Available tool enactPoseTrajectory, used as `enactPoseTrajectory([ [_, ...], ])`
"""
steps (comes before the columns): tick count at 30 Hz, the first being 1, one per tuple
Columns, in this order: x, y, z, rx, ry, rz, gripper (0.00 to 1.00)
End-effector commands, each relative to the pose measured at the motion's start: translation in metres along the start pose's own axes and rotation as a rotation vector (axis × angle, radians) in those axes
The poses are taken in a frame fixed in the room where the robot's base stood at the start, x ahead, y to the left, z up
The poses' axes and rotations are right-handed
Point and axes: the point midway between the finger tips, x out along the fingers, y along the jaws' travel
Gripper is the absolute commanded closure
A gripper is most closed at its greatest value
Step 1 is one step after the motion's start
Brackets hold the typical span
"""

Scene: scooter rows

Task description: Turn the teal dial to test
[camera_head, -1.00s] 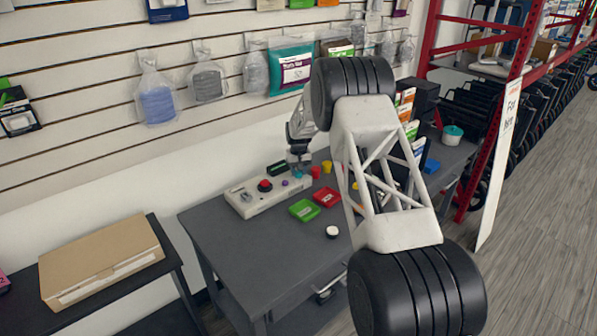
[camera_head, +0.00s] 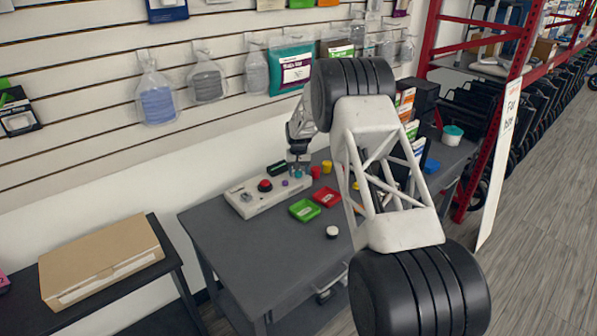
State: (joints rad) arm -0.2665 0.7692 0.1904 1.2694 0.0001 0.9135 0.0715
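A pale control panel (camera_head: 252,202) lies on the grey table. It carries a red button (camera_head: 265,186), a small purple knob (camera_head: 285,183) and, at its right end, the small teal dial (camera_head: 298,174). My gripper (camera_head: 298,166) points down right over the teal dial. The fingers are too small and dark to tell whether they are open or shut, or whether they touch the dial. The dial's markings, including test, cannot be read from here.
Green (camera_head: 304,210) and red (camera_head: 327,196) trays lie in front of the panel. The table's front left is clear. My arm hides the table's right part.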

Motion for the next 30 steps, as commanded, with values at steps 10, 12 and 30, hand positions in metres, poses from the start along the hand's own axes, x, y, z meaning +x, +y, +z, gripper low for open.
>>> enactPoseTrajectory([
  [10,-0.004,0.0,0.0,0.0,0.001,0.0,0.39],
  [12,-0.008,0.0,-0.001,0.0,0.001,0.0,0.39],
  [30,-0.072,0.0,0.0,0.0,0.001,0.0,0.39],
])
